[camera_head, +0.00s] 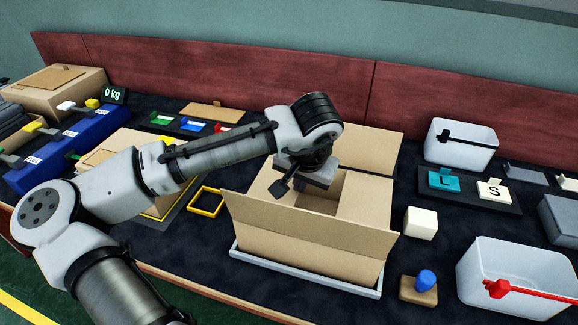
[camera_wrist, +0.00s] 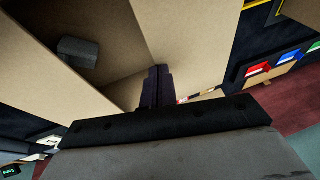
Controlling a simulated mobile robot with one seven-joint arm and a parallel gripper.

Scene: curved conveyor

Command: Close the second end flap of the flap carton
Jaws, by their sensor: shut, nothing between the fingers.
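The open tan flap carton (camera_head: 310,237) stands on a pale grey tray (camera_head: 305,277) in the middle of the head view. Its long front flap (camera_head: 305,222) stands up and its back flap (camera_head: 368,148) leans away at the rear. A right end panel (camera_head: 364,197) lies over part of the opening; another panel (camera_head: 262,187) shows at the left end. My gripper (camera_head: 299,184) is over the left part of the opening. In the wrist view my gripper (camera_wrist: 156,72) is shut and empty, close beside a cardboard panel (camera_wrist: 190,40); contact is unclear. A dark grey block (camera_wrist: 78,52) shows inside the carton.
A cream cube (camera_head: 421,222) and a blue-knobbed wooden block (camera_head: 420,288) stand right of the carton. White bins (camera_head: 461,142) (camera_head: 515,275) stand further right. A yellow frame (camera_head: 206,201) lies to the left. A red wall panel runs behind.

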